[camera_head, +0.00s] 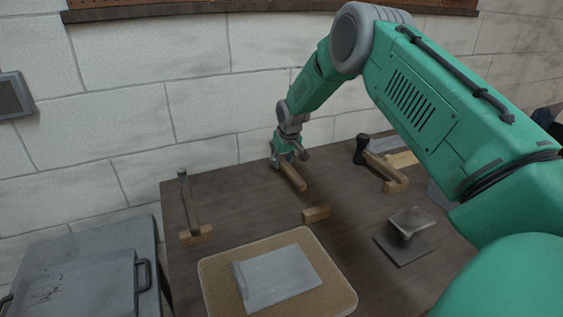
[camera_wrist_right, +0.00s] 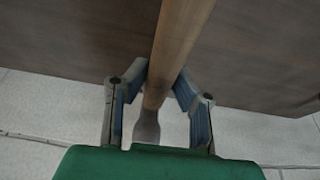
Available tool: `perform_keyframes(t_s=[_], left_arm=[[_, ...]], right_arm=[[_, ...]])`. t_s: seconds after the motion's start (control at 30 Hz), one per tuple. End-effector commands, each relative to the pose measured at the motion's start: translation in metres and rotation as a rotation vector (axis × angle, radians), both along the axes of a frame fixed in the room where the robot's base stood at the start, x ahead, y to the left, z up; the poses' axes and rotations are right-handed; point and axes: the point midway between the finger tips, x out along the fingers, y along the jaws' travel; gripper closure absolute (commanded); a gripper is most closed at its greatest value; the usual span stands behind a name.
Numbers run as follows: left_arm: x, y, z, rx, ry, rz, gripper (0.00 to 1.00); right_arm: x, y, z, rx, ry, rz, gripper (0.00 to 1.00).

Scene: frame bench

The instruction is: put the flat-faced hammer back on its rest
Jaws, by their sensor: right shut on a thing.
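My right gripper (camera_head: 284,158) is above the back edge of the bench, shut on a wooden handle (camera_head: 293,177), which I take as that of the flat-faced hammer. In the right wrist view, the handle (camera_wrist_right: 178,45) runs between the two fingers (camera_wrist_right: 160,85) and ends in a grey part (camera_wrist_right: 147,127) near the palm. The hammer's head cannot be made out clearly in the head view. A short wooden block (camera_head: 317,213), which looks like an empty rest, sits in front of the gripper. My left gripper is out of view.
A thin tool (camera_head: 188,200) lies with its front end at a wooden block (camera_head: 196,236) on the left. A black-headed hammer (camera_head: 361,147) is at the right. A tan mat (camera_head: 335,275) bears a grey plate (camera_head: 280,277). A metal block (camera_head: 410,221) stands front right.

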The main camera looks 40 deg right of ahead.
Motion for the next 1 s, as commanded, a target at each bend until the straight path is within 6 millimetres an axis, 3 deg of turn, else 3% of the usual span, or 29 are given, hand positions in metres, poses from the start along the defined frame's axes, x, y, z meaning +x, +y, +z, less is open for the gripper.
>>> perform_keyframes(t_s=[0.17,0.2,0.23,0.27,0.67,1.0], left_arm=[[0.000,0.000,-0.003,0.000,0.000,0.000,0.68],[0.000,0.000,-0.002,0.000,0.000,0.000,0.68],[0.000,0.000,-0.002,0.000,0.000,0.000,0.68],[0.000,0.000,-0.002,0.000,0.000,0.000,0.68],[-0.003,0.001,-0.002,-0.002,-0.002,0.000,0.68],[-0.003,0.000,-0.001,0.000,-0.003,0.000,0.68]], right_arm=[[0.001,0.000,-0.004,0.000,-0.002,-0.001,1.00],[0.001,0.000,-0.003,0.000,-0.002,-0.001,0.68],[0.000,0.000,-0.003,0.000,-0.002,-0.001,0.58],[0.000,0.000,-0.003,0.000,-0.002,-0.001,0.54],[-0.002,0.003,0.004,-0.001,0.000,0.000,0.54],[-0.022,0.008,0.067,0.001,-0.002,0.001,0.54]])
